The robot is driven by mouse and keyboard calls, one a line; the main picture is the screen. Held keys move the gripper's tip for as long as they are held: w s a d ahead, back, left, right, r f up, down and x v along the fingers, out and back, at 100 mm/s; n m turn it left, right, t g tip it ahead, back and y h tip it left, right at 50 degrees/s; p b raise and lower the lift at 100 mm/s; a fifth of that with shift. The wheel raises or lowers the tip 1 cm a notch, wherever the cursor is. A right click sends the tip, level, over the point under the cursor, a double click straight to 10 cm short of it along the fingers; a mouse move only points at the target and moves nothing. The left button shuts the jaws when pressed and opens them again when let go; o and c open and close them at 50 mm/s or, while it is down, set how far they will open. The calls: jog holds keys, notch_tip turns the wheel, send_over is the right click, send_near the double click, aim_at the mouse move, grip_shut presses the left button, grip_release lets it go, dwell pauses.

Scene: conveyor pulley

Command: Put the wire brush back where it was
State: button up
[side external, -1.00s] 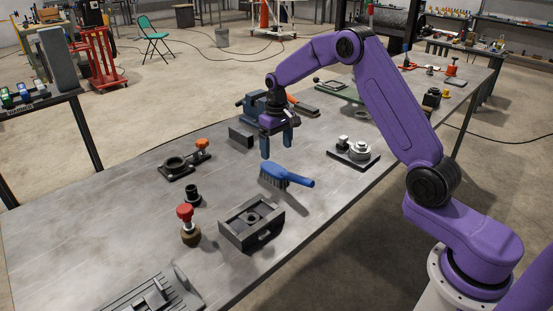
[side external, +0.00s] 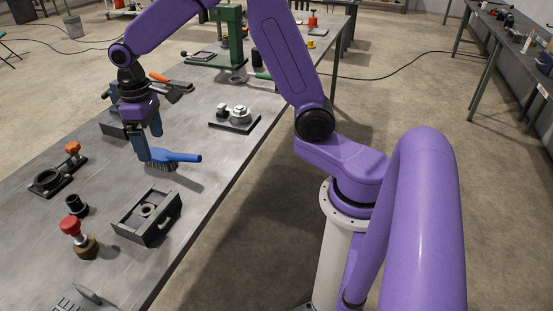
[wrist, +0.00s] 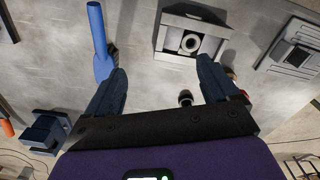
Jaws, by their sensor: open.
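The wire brush (side external: 178,157) lies on the grey table with its blue handle pointing right and its dark bristles down. It also shows in the wrist view (wrist: 97,30), at upper left, just beyond the tip of the left finger. My gripper (side external: 149,147) is pointed downward at the brush's head end, fingers apart and nothing between them. In the wrist view my gripper (wrist: 160,67) spans bare table, with the brush outside the gap. Whether a finger touches the brush cannot be told.
A dark open block with a round boss (side external: 148,216) stands in front of the brush. A pulley on a plate (side external: 236,117) is to the right. A red-knobbed piece (side external: 72,228), a black cylinder (side external: 76,205) and an orange-knobbed fixture (side external: 72,149) stand left. A green press (side external: 229,40) stands behind.

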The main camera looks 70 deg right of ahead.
jog(key=s+a+r+n, duration=0.1)
jog(key=s+a+n, duration=0.1)
jog(key=s, duration=0.6)
jog(key=s+a+r+n, duration=0.1)
jog(key=s+n, duration=0.1)
jog(key=s, duration=0.5)
jog(key=s+d+n, duration=0.2)
jog(key=s, duration=0.5)
jog(key=s+d+f+n, duration=0.1)
jog(key=s+d+n, duration=0.1)
jog(key=s, duration=0.6)
jog(key=shift+s+d, duration=0.25)
